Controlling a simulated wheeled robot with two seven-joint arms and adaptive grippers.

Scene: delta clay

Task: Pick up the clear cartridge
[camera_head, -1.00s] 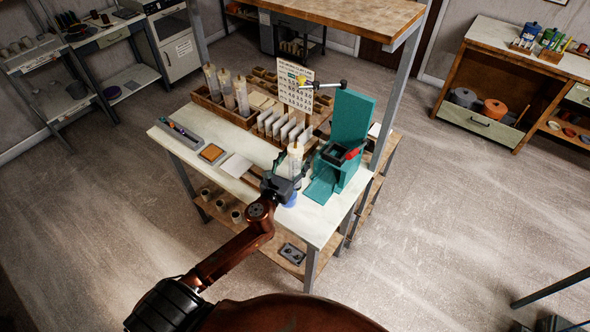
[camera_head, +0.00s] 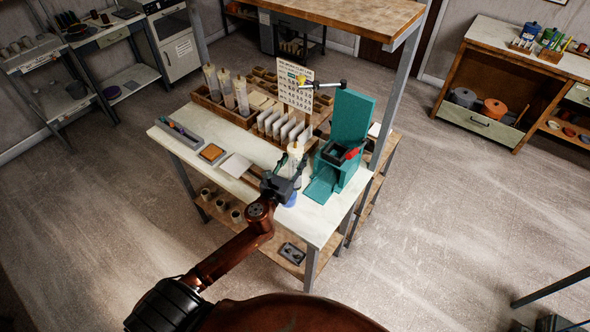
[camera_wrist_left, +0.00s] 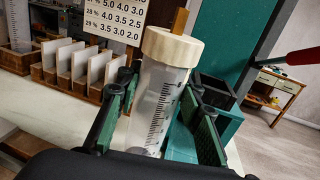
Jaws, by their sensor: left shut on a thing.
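The clear cartridge (camera_wrist_left: 155,100) is a see-through tube with black scale marks, a pale cap and a brown rod on top. It stands nearly upright between the fingers of my left gripper (camera_wrist_left: 155,115) in the left wrist view. In the head view the cartridge (camera_head: 295,157) shows above my left gripper (camera_head: 283,180), at the front of the white-topped table (camera_head: 321,223). My left gripper is shut on it. Its lower end is hidden by the gripper, so I cannot tell whether it touches the table. My right gripper is not in view.
A teal stand (camera_head: 351,118) with a red handle is close right of the cartridge. A rack of white cards (camera_head: 283,126) stands behind. More tubes (camera_head: 226,88) stand in a wooden box at the back left. A blue round thing (camera_head: 291,200) lies by the gripper.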

